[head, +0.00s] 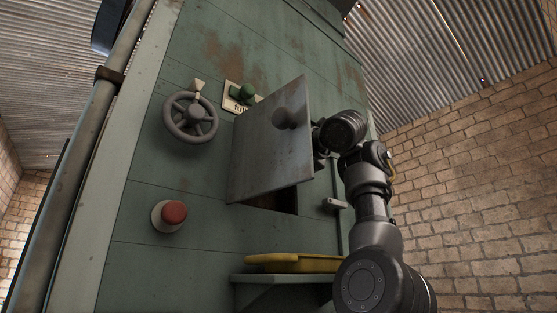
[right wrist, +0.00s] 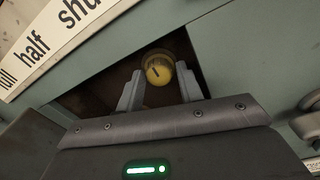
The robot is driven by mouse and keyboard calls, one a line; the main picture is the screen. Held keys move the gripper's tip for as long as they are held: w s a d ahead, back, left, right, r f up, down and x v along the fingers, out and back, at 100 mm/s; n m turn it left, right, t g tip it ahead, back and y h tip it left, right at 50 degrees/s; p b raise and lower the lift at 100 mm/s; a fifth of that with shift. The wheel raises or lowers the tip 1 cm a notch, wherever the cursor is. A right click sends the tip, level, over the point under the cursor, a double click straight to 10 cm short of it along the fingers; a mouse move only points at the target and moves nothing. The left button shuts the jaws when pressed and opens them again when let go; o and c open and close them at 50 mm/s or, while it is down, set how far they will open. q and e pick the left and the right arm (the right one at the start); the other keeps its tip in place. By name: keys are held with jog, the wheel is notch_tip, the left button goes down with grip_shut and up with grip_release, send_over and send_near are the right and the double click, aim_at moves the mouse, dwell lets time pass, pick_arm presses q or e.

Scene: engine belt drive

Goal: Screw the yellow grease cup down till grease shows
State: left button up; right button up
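The yellow grease cup (right wrist: 158,68) shows in the right wrist view as a round cap with a dark mark on top, inside a dark opening. My right gripper (right wrist: 160,80) is open, its two grey fingers apart on either side of the cup. I cannot tell whether the fingertips touch it. No grease can be made out. In the head view the swung-out grey door (head: 270,150) hides the cup and my right gripper's fingers; my right arm comes up from the lower right behind it. My left gripper is not in view.
The green machine panel carries a handwheel (head: 190,117), a red button (head: 174,212) and a green knob (head: 243,93) by a label plate. A small handle (head: 335,204) sits right of the opening. A yellow tray (head: 290,262) rests on a shelf (head: 262,279) below.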

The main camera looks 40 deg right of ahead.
jog(key=shift+a, duration=0.15)
jog(key=shift+c, duration=0.3)
jog(key=c, duration=0.6)
jog(key=shift+c, duration=0.2)
